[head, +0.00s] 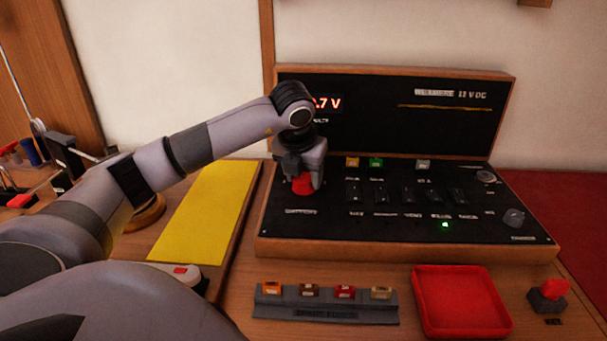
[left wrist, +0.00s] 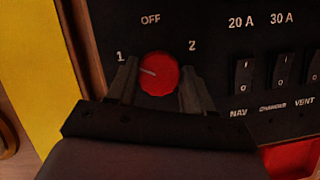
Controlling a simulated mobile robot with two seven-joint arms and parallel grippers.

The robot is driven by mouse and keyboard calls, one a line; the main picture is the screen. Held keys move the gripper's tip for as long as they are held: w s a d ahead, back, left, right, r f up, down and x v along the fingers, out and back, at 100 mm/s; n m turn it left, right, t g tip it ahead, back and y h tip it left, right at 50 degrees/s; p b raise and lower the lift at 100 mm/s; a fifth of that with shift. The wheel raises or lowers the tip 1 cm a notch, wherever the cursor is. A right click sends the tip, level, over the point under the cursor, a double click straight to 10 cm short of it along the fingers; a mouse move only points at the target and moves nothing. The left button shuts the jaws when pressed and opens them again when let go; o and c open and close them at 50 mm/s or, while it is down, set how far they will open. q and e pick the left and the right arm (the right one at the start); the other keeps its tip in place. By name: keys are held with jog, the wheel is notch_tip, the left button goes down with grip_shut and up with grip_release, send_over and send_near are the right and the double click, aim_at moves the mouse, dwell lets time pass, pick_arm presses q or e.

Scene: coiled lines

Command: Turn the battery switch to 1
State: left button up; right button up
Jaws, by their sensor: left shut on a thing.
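The battery switch is a round red knob (head: 303,184) on the left of the black panel's sloped face. In the left wrist view the knob (left wrist: 162,82) has OFF printed above it, 1 at upper left and 2 at upper right. Its short white mark points left and slightly up, roughly toward the 1. My left gripper (head: 305,178) comes down over the knob, and its fingers (left wrist: 158,88) are shut on it from both sides. The gripper hides part of the knob in the head view. My right gripper is not in view.
The black panel (head: 330,222) has several rocker switches, a lit green lamp (head: 445,225) and grey knobs right of the battery switch. In front are a fuse rack (head: 325,314), a red tray (head: 462,270) and a red-topped part (head: 548,295). A yellow mat (head: 205,215) lies left.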

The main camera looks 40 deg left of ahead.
aim_at(300, 198)
pick_arm(q)
jog(key=shift+r, duration=0.1)
jog(key=o, duration=1)
jog(key=v, duration=0.7)
